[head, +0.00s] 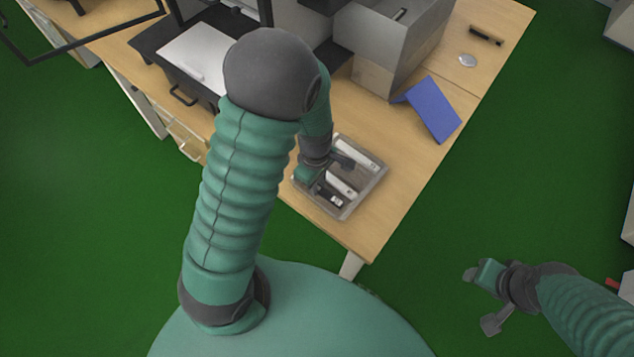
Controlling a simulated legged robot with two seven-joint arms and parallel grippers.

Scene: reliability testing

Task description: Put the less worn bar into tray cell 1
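A grey divided tray (374,186) sits near the table's front corner. A white bar (357,153) lies in its far part. Another white bar (341,185) lies nearer the middle, and a dark piece with a light end (330,199) lies in the near part. I cannot tell which bar is less worn, nor read any cell number. My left gripper (330,170) is over the tray's left side, and its wrist and arm hide part of the tray. Its fingers are too small and covered to judge. My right gripper (484,300) is off the table at the lower right, away from the tray.
A blue folder-like object (433,108) lies right of a grey box-shaped machine (390,45). A silver round item (467,60) and a dark brush-like item (486,36) lie at the far right edge. The table (400,165) is bare right of the tray.

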